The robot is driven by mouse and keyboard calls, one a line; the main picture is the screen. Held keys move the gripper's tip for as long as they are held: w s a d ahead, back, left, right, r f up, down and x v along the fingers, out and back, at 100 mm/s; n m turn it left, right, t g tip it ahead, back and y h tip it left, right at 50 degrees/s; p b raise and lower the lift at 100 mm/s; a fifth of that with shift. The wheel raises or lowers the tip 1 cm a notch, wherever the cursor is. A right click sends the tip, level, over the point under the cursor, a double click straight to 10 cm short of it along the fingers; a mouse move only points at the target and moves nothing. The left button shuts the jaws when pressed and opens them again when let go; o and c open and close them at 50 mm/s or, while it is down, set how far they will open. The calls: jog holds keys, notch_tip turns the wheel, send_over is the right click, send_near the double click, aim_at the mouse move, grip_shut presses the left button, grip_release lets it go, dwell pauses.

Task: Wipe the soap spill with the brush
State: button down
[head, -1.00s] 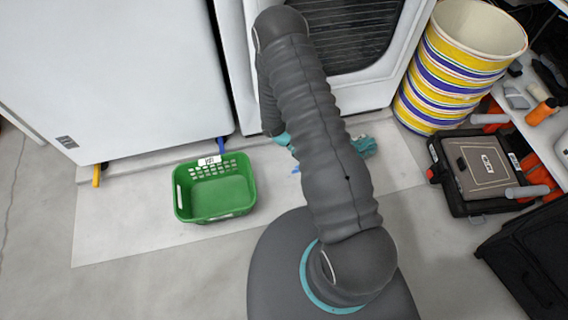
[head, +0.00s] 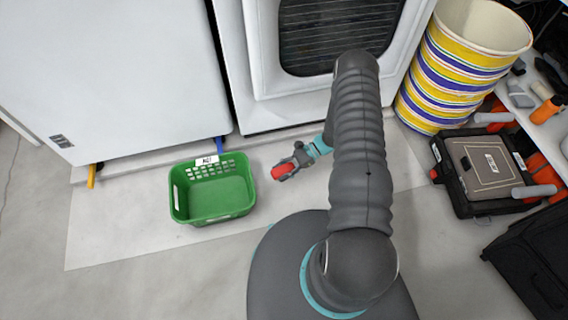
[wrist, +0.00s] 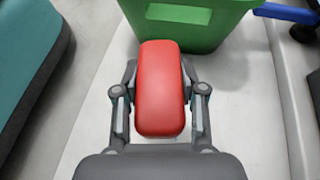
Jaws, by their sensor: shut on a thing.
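My gripper (head: 291,165) is shut on a red, rounded block, which I take to be the brush (head: 283,171). In the wrist view the red brush (wrist: 160,90) sits between both fingers, with its smooth top facing the camera. Its bristles are hidden. In the head view my gripper is above the pale floor strip, right of the green basket and in front of the white appliance. I cannot make out a soap spill in either current view; my arm covers part of the floor.
The green basket (head: 212,218) stands on the floor strip and looks empty. White appliances (head: 110,70) stand behind it. A striped bin (head: 458,75), a tool case (head: 480,165) and a black case (head: 530,255) are on the right. Floor left of the basket is clear.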

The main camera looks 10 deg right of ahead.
jog(key=shift+w+d+f+m+t+b, duration=0.3)
jog(key=shift+w+f+m+t+b, duration=0.3)
jog(key=shift+f, duration=0.65)
jog(key=shift+w+d+f+m+t+b, duration=0.4)
jog(key=shift+w+f, duration=0.45)
jog(key=shift+f, duration=0.4)
jog(key=shift+w+d+f+m+t+b, duration=0.2)
jog(key=shift+w+f+m+t+b, duration=0.35)
jog(key=shift+f, duration=0.7)
jog(key=shift+w, duration=0.15)
jog(key=shift+f+b, duration=1.05)
jog(key=shift+d, duration=0.1)
jog(key=shift+d+b, duration=1)
jog(key=shift+d, duration=0.85)
